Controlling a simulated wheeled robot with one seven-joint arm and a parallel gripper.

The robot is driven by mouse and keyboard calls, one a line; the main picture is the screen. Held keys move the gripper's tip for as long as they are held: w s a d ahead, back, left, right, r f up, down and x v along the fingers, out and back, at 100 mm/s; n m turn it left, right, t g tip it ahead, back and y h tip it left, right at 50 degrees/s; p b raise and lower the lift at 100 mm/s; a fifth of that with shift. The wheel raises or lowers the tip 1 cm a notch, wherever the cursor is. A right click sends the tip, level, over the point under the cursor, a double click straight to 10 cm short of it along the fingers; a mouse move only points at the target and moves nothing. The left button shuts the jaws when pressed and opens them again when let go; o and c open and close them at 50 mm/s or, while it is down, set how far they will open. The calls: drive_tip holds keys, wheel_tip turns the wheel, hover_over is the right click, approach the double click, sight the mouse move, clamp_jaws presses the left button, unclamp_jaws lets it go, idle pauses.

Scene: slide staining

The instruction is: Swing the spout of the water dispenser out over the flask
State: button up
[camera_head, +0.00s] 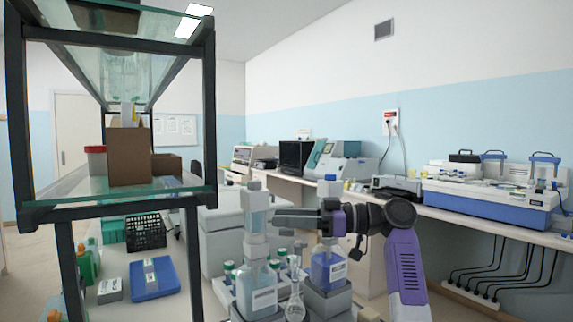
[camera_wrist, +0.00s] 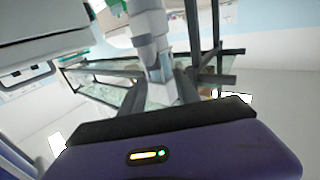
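A bottle-top dispenser (camera_head: 256,222) with a pale grey and clear column stands on a bottle of pale liquid (camera_head: 257,280); I take it for the water dispenser. Its spout cannot be made out. A clear round flask (camera_head: 295,304) with a narrow neck stands just right of that bottle. My gripper (camera_head: 278,220) points left, level with the dispenser column, its fingertips close to the column's right side. In the wrist view the column (camera_wrist: 157,62) shows between the spread dark fingers. The gripper looks open; contact cannot be told.
A second dispenser bottle with blue liquid (camera_head: 328,268) stands right of the flask, close under my gripper. Several small green-capped bottles stand behind. A glass-shelved rack (camera_head: 110,197) is at the left, with a blue box (camera_head: 152,278) beside it. Instruments line the right wall bench.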

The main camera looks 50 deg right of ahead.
sight(286, 229)
wheel_tip(286, 229, up, 16)
idle(0.4)
